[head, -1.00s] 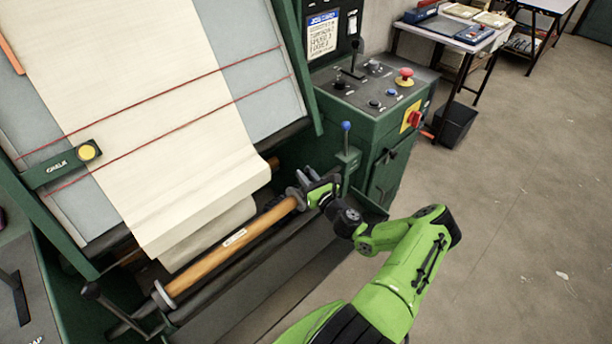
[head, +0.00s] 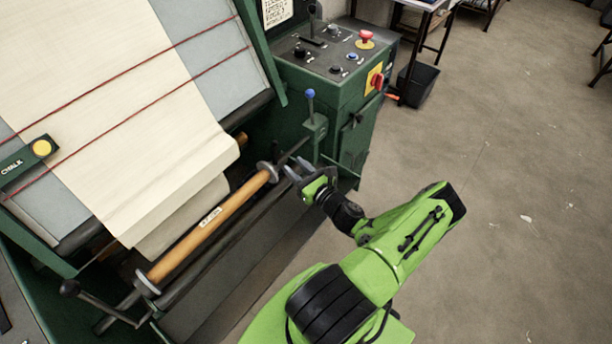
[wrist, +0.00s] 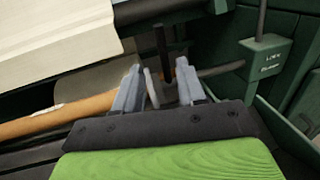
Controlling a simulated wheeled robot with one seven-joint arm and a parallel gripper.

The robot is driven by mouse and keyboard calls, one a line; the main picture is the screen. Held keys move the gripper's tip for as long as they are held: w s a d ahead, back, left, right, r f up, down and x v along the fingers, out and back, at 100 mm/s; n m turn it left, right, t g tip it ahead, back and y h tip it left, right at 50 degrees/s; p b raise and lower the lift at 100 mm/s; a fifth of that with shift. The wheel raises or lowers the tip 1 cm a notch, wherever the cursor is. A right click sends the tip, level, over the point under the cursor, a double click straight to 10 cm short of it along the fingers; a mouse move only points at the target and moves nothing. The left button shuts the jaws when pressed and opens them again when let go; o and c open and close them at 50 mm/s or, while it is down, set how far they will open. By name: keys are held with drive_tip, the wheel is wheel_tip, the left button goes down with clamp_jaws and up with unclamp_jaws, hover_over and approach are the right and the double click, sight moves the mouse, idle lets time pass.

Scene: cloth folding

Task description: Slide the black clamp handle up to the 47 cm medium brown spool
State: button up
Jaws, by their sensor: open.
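The medium brown spool (head: 225,208) lies slantwise below the cloth, with a white label and a grey flange at each end. Its near-right end also shows in the wrist view (wrist: 60,112). A dark upright handle (wrist: 162,48), which looks like the black clamp handle, stands just beyond my fingers in the wrist view; in the head view it shows as a dark bar (head: 294,150) right of the spool's flange. My gripper (head: 290,165) is open and empty, just right of that flange. In the wrist view a pale flange edge shows between the fingertips (wrist: 158,72); whether anything touches is unclear.
A green post box marked lock and clamp (head: 315,128), with a blue knob, stands right of the spool. The green control cabinet (head: 345,110) rises behind it. Cream cloth (head: 150,130) hangs above the spool.

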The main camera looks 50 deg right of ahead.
drive_tip(key=s, duration=0.3)
drive_tip(key=s+a, duration=0.1)
drive_tip(key=s, duration=0.1)
idle(0.3)
drive_tip(key=w+a+r+n+g+y, duration=0.2)
drive_tip(key=a+r+n+g+y, duration=0.3)
drive_tip(key=a+n, duration=0.55)
drive_tip(key=w+a+r+n+g+y, duration=0.25)
drive_tip(key=a+n+g+y, duration=0.35)
drive_tip(key=n, duration=0.7)
drive_tip(key=s+a+r+n+h, duration=0.4)
drive_tip(key=s+r+n, duration=0.3)
drive_tip(key=r, duration=0.3)
drive_tip(key=s+a+r+n+g+h, duration=0.1)
drive_tip(key=s+a+r+n+h, duration=0.3)
drive_tip(key=s+a+r+n, duration=0.3)
wheel_tip(320, 180, up, 3)
drive_tip(key=shift+s+n, duration=0.35)
drive_tip(key=shift+s, duration=0.3)
